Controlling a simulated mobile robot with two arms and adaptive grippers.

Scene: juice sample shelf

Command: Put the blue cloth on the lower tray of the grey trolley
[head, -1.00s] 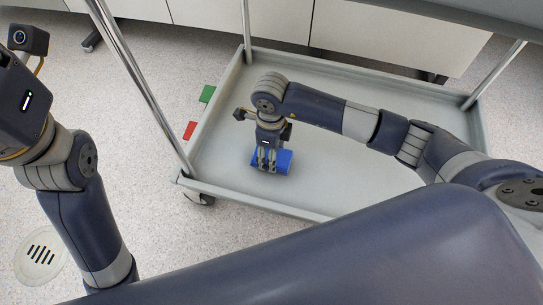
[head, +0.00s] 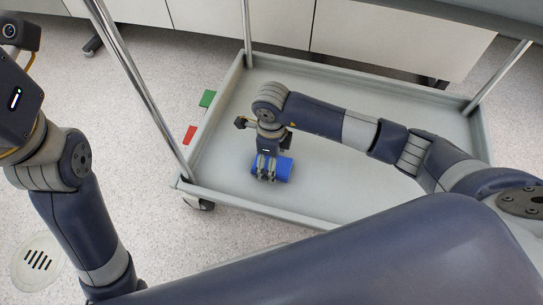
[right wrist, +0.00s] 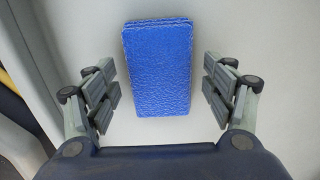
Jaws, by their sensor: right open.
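The blue cloth (head: 285,169) is a folded block lying on the lower tray (head: 340,90) of the grey trolley, near the tray's front left part. My right gripper (head: 267,176) is directly over the cloth in the head view and hides part of it. In the right wrist view the cloth (right wrist: 157,67) lies between the open fingers of my right gripper (right wrist: 160,95), with a gap on each side. The fingers do not touch it. My left arm is at the left edge of the head view; its gripper fingers are out of the picture.
Chrome trolley posts (head: 140,85) stand at the tray's corners, and a raised rim runs round the tray. A green tag (head: 207,98) and a red tag (head: 190,134) show at its left side. White cabinets (head: 240,25) stand behind. Most of the tray is bare.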

